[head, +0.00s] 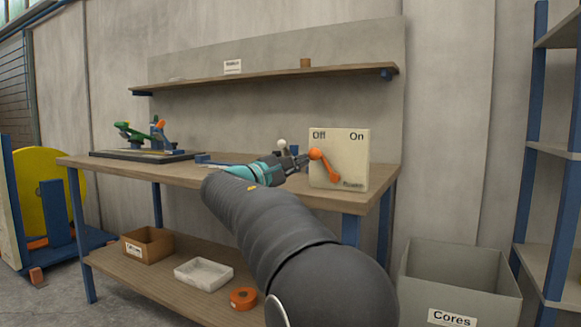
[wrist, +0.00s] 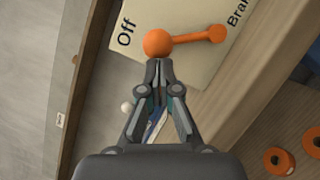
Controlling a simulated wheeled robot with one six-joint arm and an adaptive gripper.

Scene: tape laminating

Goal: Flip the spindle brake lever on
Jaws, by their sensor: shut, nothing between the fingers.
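The spindle brake lever is an orange arm with a ball knob (head: 315,154) on a cream panel (head: 349,150) marked "Off" at left and "On" at right. Its pivot is low on the panel, and the lever tilts up to the left, with the knob below "Off". In the wrist view the knob (wrist: 157,43) is right at my fingertips, and the lever arm (wrist: 195,38) runs right to its pivot (wrist: 217,33). My gripper (wrist: 158,66) is shut and empty, its tips at or touching the knob; I cannot tell if they touch. It comes to the panel from the left in the head view (head: 302,160).
The panel stands at the right end of the workbench (head: 130,168). A green and blue device (head: 145,137) sits at the bench's left. A shelf (head: 270,78) hangs above. A grey "Cores" bin (head: 455,283) and a blue rack (head: 533,130) stand at right.

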